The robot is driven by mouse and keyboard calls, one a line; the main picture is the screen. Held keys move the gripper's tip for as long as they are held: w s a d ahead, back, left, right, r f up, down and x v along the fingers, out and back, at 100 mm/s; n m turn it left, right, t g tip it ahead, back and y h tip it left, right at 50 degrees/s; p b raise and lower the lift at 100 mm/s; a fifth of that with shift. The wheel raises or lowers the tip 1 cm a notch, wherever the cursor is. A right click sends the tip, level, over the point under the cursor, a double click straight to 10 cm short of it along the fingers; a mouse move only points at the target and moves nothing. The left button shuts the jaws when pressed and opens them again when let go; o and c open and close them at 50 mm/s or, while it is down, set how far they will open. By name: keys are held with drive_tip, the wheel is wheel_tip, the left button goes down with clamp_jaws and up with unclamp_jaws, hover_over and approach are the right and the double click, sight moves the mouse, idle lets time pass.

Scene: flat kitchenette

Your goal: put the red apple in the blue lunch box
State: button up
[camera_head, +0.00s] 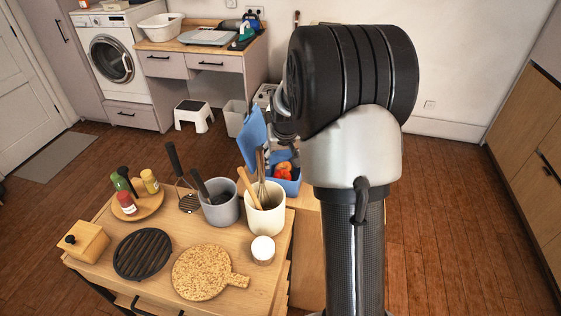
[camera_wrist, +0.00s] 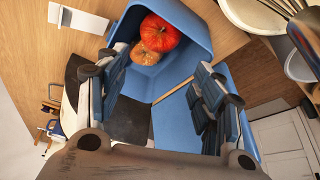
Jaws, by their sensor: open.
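The red apple (camera_wrist: 160,31) lies inside the open blue lunch box (camera_wrist: 197,24), beside a smaller orange-brown round item (camera_wrist: 147,53). In the head view the apple (camera_head: 284,167) shows as red-orange inside the box (camera_head: 291,187), partly hidden by my arm and the utensils. The box's blue lid (camera_head: 252,138) stands raised at the left. My gripper (camera_wrist: 160,88) is open, with its two fingers spread and nothing between them. It is at the box opening, apart from the apple. In the head view my gripper is mostly hidden behind my wrist.
A cream utensil pot (camera_head: 266,220) and a grey pot (camera_head: 220,208) stand close in front of the box, with tall handles sticking up. Floor is free at right.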

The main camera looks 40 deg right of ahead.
drive_tip(key=shift+p+v, duration=0.35)
drive_tip(key=shift+v, duration=1.55)
